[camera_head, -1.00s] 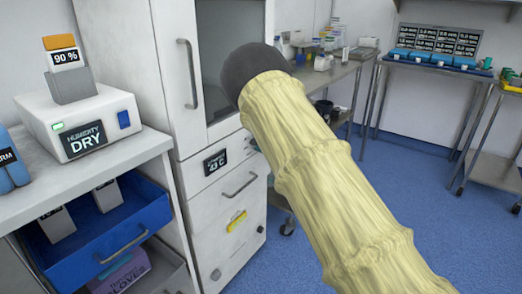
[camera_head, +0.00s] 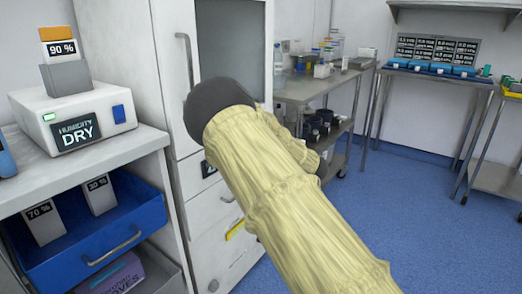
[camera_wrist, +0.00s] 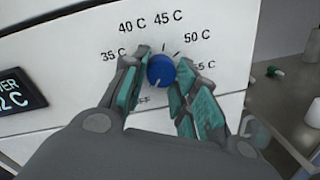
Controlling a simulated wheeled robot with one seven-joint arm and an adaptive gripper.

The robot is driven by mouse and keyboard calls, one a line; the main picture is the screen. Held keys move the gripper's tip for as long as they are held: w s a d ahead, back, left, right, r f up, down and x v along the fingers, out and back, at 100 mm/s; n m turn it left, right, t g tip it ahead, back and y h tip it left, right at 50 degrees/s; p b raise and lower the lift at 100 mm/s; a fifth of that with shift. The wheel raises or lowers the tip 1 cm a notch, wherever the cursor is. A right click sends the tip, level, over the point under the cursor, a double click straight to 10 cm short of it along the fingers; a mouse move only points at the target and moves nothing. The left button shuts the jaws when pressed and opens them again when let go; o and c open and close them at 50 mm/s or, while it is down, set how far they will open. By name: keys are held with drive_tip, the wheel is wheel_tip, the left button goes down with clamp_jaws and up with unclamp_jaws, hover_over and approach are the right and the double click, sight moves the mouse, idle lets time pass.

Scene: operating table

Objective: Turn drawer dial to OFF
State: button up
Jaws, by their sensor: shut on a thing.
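The drawer dial is a blue round knob (camera_wrist: 161,70) on a white panel, seen in the wrist view. Its white pointer mark is at the lower part of the knob, toward the partly hidden OFF label (camera_wrist: 143,99). Labels for 35 C, 40 C, 45 C, 50 C and 55 C run around it. My gripper (camera_wrist: 158,73) has its teal-padded fingers on both sides of the knob, shut on it. In the head view my sleeved arm hides the gripper and dial in front of the white cabinet (camera_head: 215,210).
A dark display (camera_wrist: 18,91) sits left of the dial. A humidity box (camera_head: 75,115) stands on the left counter above an open blue drawer (camera_head: 110,225). Steel tables (camera_head: 320,85) stand behind. Blue floor is clear at right.

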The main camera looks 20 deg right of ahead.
drive_tip(key=shift+f, duration=0.1)
drive_tip(key=o, duration=1)
drive_tip(key=shift+s, duration=0.1)
drive_tip(key=v, duration=1.2)
